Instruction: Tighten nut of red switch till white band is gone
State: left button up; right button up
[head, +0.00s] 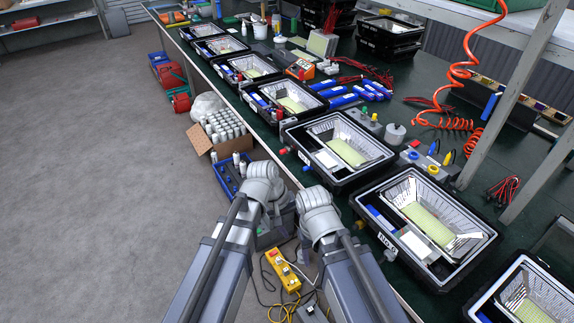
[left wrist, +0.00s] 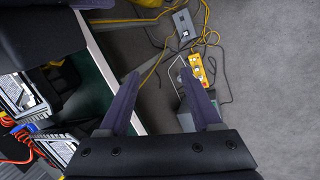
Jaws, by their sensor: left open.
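Several floodlight housings stand in a row on the bench; one housing (head: 430,225) is at the right of my arms and another (head: 340,150) is beyond them. I cannot tell which is the red switch; no nut or white band can be made out. My left gripper (left wrist: 161,76) is open and empty above the floor beside the bench edge. My right wrist shows in the head view, but its fingers are hidden.
A yellow control box (head: 283,270) with cables lies on the floor below my arms; it also shows in the left wrist view (left wrist: 200,70). A cardboard box of white bottles (head: 220,130) stands left of the bench. The floor at left is clear.

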pick_arm(q)
jog(key=w+d+f+n+t+h+b, duration=0.1)
jog(key=w+f+n+h+b, duration=0.1)
jog(key=w+n+b, duration=0.3)
jog(key=w+d+f+n+t+h+b, duration=0.1)
jog(key=w+f+n+h+b, duration=0.15)
jog(key=w, duration=0.35)
jog(key=n+t+h+b, duration=0.75)
jog(key=n+b, duration=0.45)
jog(key=n, duration=0.3)
send_near(284, 151)
jog(key=w+d+y, duration=0.1)
jog(key=d, duration=0.1)
jog(key=shift+m+t, duration=0.25)
jog(key=shift+x, duration=4.05)
pick_arm(e)
notch_tip(284, 151, down, 22)
jog(key=shift+r, duration=0.2)
pick_arm(q)
jog(key=shift+w+a+f, duration=0.15)
jog(key=shift+f, duration=0.05)
jog(key=shift+c, duration=0.2)
grip_shut()
